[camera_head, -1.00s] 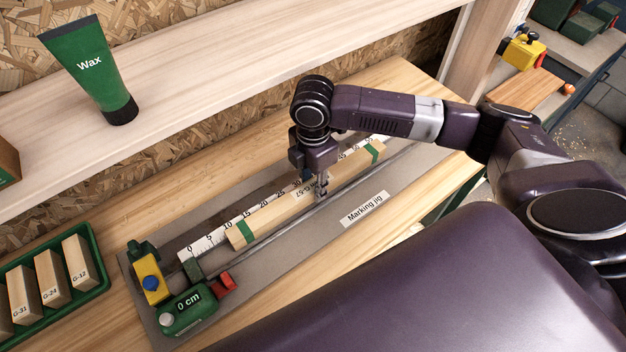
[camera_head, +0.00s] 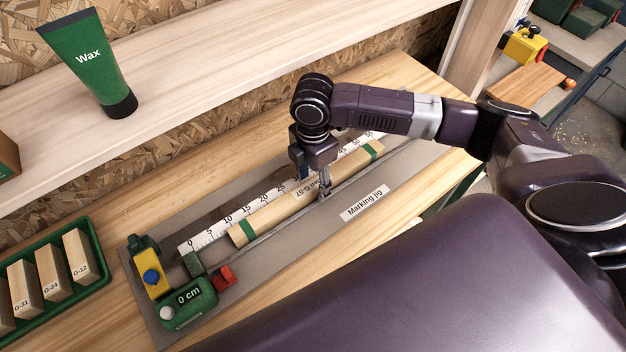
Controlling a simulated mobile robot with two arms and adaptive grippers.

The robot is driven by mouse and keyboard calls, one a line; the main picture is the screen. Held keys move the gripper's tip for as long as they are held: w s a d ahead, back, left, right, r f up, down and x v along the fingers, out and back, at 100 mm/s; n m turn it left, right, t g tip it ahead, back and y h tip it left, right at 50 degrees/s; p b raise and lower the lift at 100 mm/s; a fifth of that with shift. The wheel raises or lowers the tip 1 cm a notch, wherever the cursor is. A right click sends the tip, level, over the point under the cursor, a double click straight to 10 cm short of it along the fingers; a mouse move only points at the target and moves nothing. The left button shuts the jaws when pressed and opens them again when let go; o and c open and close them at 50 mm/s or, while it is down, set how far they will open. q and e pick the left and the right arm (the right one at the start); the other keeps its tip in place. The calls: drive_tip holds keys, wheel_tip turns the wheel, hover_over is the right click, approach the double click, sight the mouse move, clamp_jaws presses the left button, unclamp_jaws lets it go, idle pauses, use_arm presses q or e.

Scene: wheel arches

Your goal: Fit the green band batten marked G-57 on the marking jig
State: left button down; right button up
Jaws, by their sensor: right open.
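The batten (camera_head: 276,212) is pale wood with a green band near each end and the mark G-57. It lies along the marking jig (camera_head: 230,265), beside the white ruler scale (camera_head: 232,220). Its left end is a little right of the 0 mark, apart from the green stop block. My right gripper (camera_head: 325,193) is open at the batten's middle, fingers pointing down. The gripper hides part of the batten and scale; whether the fingers touch the wood I cannot tell. My left gripper is not in view.
At the jig's left end are a green "0 cm" block (camera_head: 188,303), a yellow clamp (camera_head: 150,272) and a red piece (camera_head: 222,278). A green tray (camera_head: 88,288) of marked wood blocks stands at left. A shelf (camera_head: 200,75) with a wax tube (camera_head: 88,65) runs behind.

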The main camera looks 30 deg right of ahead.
wheel_tip(320, 180, up, 12)
idle(0.4)
drive_tip(key=shift+f, duration=0.1)
idle(0.3)
